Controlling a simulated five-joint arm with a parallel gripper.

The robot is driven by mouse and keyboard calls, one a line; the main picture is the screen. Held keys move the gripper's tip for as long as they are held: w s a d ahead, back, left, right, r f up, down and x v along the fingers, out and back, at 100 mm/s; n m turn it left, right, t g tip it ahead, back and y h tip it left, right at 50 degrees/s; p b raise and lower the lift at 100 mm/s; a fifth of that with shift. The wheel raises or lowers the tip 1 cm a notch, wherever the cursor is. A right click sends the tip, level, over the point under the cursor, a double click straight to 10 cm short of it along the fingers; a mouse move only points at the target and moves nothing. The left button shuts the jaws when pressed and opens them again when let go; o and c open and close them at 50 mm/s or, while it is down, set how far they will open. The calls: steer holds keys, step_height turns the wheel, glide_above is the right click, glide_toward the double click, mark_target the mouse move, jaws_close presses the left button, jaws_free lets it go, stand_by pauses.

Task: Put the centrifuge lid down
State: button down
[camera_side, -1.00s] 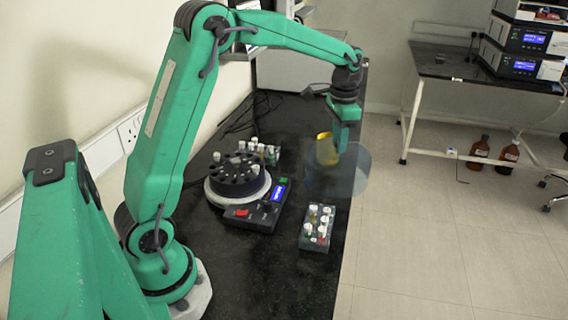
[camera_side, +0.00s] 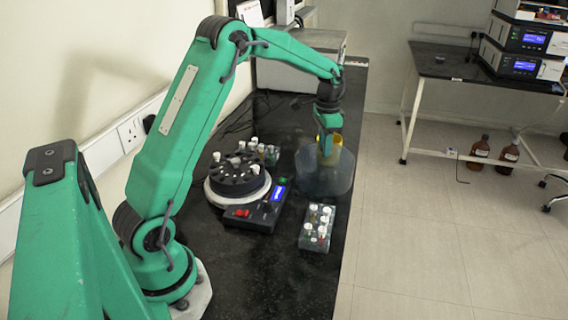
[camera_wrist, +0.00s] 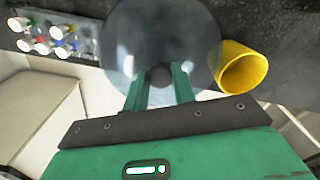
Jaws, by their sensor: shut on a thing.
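The centrifuge lid (camera_side: 316,180) is a clear, smoky dome with a dark knob. It also shows in the wrist view (camera_wrist: 195,32), its knob (camera_wrist: 160,76) between my fingertips. My gripper (camera_side: 327,148) is shut on the knob and holds the lid low at the bench's right side; whether it touches the bench I cannot tell. The centrifuge (camera_side: 238,178) stands uncovered to the left, its round dark rotor holding a few white-capped tubes. A yellow cup (camera_side: 337,141) stands close to the lid, and in the wrist view it is right beside the rim (camera_wrist: 242,70).
A rack of capped tubes (camera_side: 317,228) stands in front of the lid; it also shows in the wrist view (camera_wrist: 52,36). More tubes (camera_side: 268,153) stand behind the centrifuge. The bench edge (camera_side: 352,215) is close on the right. The front bench is bare.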

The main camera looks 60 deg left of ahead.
steer(key=shift+f, duration=1.5)
steer(key=c, duration=1.1)
jaws_free()
steer(key=shift+c, duration=0.2)
step_height(320, 180, up, 12)
